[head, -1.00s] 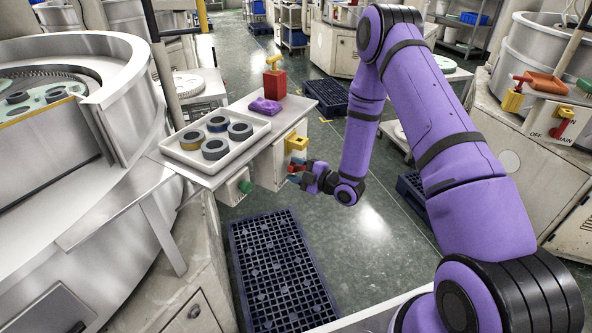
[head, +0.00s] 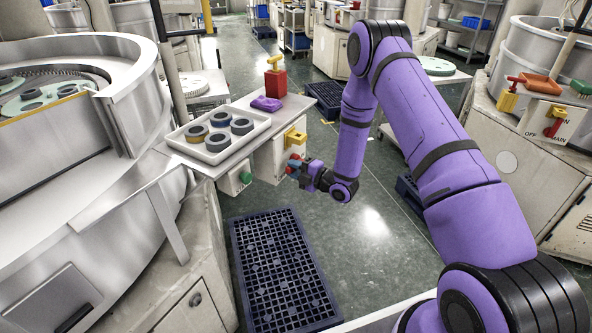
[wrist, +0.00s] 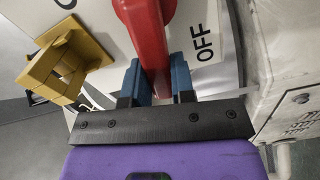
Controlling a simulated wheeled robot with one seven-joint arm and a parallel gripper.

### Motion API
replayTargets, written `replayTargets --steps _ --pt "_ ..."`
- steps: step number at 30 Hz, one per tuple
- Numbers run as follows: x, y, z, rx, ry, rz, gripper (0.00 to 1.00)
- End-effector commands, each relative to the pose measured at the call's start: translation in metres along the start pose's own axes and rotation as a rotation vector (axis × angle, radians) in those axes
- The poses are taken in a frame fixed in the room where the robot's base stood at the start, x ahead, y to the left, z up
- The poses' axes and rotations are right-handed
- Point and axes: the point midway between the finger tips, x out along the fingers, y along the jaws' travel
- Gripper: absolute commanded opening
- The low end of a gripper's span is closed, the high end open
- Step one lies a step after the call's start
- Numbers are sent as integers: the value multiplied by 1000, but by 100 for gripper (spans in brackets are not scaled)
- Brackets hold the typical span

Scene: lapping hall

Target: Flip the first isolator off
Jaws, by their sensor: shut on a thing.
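The isolator's red handle (wrist: 148,32) runs down between the two blue fingers of my gripper (wrist: 156,80) in the wrist view. The fingers are shut on it. A black "OFF" label (wrist: 205,45) on the white panel is just right of the handle. In the head view my gripper (head: 294,166) is at the front of the white isolator box (head: 266,160), below the side table. Most of the red handle is hidden there by the fingers. A yellow bracket (head: 295,139) is on the box above the gripper; it also shows left of the handle in the wrist view (wrist: 65,65).
The side table (head: 203,165) holds a tray of rings, a purple cloth (head: 266,104) and a red can (head: 275,84). A green button (head: 245,178) is on its front. A dark pallet (head: 282,265) lies below. Another isolator panel (head: 556,122) is at right.

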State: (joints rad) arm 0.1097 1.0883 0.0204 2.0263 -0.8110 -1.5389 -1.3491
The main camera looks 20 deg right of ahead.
Motion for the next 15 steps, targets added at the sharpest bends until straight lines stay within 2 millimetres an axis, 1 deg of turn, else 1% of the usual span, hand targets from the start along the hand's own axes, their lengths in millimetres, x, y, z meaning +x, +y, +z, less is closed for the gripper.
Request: replayTargets --steps 6,15 --pt "0 -8 0 -128 0 -2 0" --pt "-1 -13 2 -220 0 -1 0"
